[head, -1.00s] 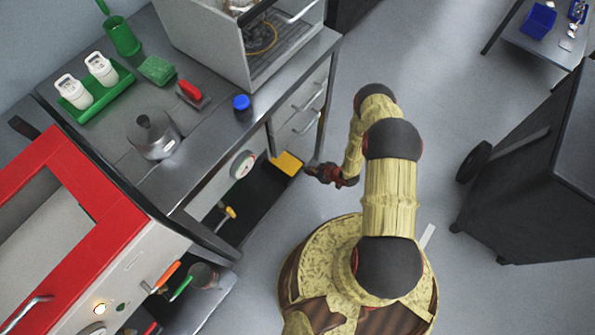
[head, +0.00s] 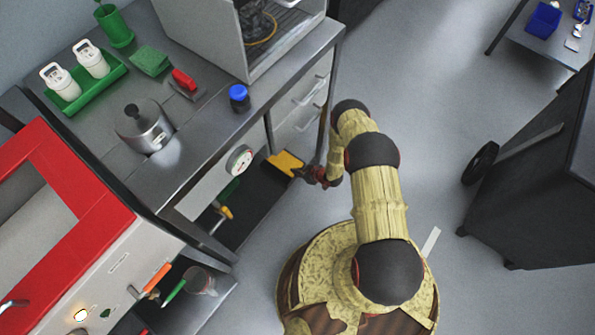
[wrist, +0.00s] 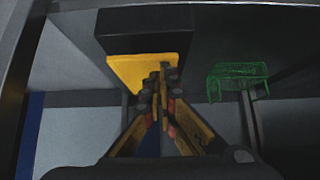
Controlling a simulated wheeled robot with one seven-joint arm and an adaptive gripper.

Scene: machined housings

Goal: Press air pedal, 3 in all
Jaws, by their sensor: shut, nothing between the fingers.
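The air pedal is a yellow plate (head: 285,162) at the edge of the dark space under the bench. In the wrist view the yellow plate (wrist: 140,70) sits on the front of a black box. My gripper (head: 312,174) is shut and empty. In the wrist view its fingertips (wrist: 160,75) are together and overlap the plate's lower right part. They look at or very close to the plate; I cannot tell whether they touch or press it.
The steel bench (head: 225,120) overhangs the pedal, with drawers (head: 300,105) beside it. A green wire-like object (wrist: 238,75) is right of the pedal in the wrist view. A gauge (head: 239,160) hangs near the pedal. A dark cart (head: 530,190) stands right; the floor between is clear.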

